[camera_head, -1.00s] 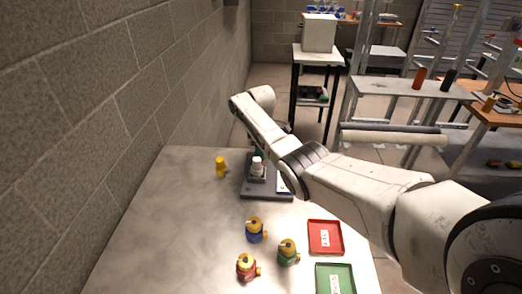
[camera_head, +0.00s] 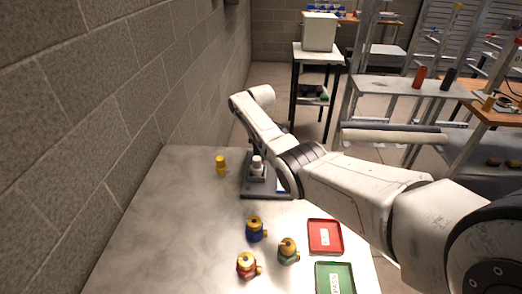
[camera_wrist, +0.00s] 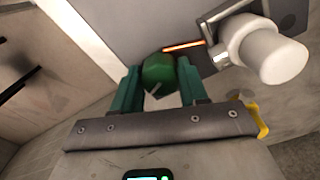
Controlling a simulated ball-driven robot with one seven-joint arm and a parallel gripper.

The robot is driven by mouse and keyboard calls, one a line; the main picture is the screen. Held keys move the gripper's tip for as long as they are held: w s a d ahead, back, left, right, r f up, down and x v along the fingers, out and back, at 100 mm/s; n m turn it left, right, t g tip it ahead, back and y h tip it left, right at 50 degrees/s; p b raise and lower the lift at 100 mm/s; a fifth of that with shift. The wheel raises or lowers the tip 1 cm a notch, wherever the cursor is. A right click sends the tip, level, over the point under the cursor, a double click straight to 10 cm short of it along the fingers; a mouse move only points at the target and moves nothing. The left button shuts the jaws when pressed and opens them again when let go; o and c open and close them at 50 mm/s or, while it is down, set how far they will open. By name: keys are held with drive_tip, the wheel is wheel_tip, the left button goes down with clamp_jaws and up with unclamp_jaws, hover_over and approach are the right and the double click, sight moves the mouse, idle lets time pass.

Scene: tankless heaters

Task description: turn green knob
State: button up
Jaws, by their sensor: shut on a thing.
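The green knob (camera_wrist: 158,69) shows in the wrist view, between the two teal fingers of my gripper (camera_wrist: 160,84). The fingers are shut on its sides. A white cylindrical part (camera_wrist: 270,52) sticks out to the right of the knob, apart from the fingers. In the head view, the dark-based fixture (camera_head: 256,190) stands at the far end of the table with a white cylinder (camera_head: 257,163) on it. My arm hides part of the fixture, and the knob and fingers cannot be made out there.
A yellow piece (camera_head: 220,165) stands left of the fixture. Blue (camera_head: 255,231), green (camera_head: 288,252) and red (camera_head: 246,267) valve-like pieces with yellow tops stand nearer. A red tray (camera_head: 340,246) and a green tray (camera_head: 349,286) lie at right. A brick wall (camera_head: 100,120) borders the left.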

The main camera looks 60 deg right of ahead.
drive_tip(key=o, duration=1.1)
drive_tip(key=shift+c, duration=0.2)
drive_tip(key=shift+r, duration=0.1)
wheel_tip(320, 180, up, 11)
drive_tip(key=b, duration=0.1)
